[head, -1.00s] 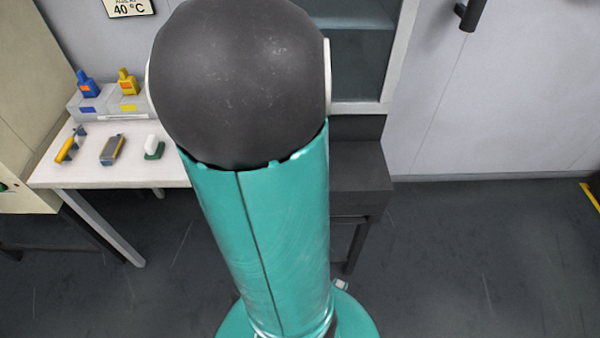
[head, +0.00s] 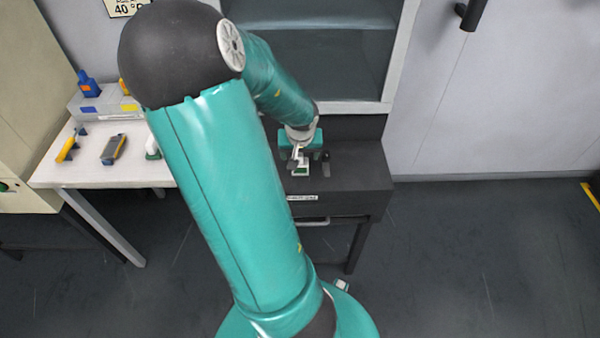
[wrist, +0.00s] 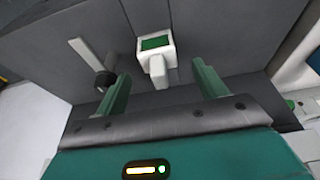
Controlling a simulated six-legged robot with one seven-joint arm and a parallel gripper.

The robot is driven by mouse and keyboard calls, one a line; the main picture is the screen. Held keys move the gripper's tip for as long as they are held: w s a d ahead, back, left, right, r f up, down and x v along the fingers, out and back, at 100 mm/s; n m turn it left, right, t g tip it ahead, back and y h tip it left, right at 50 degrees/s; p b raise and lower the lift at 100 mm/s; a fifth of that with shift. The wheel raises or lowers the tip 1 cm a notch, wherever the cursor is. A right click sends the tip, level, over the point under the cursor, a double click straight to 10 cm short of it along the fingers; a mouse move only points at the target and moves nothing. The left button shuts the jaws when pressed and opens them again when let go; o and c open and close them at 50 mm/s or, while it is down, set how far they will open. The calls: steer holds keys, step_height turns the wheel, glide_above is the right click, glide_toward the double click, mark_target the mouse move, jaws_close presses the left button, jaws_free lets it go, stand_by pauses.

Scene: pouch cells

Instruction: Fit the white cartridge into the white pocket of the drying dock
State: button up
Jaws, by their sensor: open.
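The white cartridge (wrist: 155,46), with a green label and a narrower neck, shows between my fingers in the wrist view. It sits on a dark grey surface, its neck toward my gripper. My gripper (wrist: 160,73) is open, one green finger to each side, and no contact shows. In the head view my gripper (head: 302,150) is low over the dark cabinet, and the cartridge (head: 302,168) is small beneath it. The drying dock (head: 88,106) is on the white table at left, with a blue cartridge (head: 88,84) and a partly hidden yellow one. My arm hides its right part; I cannot see the white pocket.
The dark cabinet (head: 350,188) has a dark knob (wrist: 104,79) beside the cartridge. The white table (head: 65,175) holds a yellow tool (head: 68,148), a grey item (head: 113,148) and a white piece on a green base (head: 152,147). Floor at right is clear.

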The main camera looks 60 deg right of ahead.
steer(key=x, duration=0.4)
steer(key=shift+d+f, duration=0.15)
steer(key=shift+f, duration=0.1)
jaws_close()
steer(key=shift+r, duration=0.1)
steer(key=shift+r, duration=4.95)
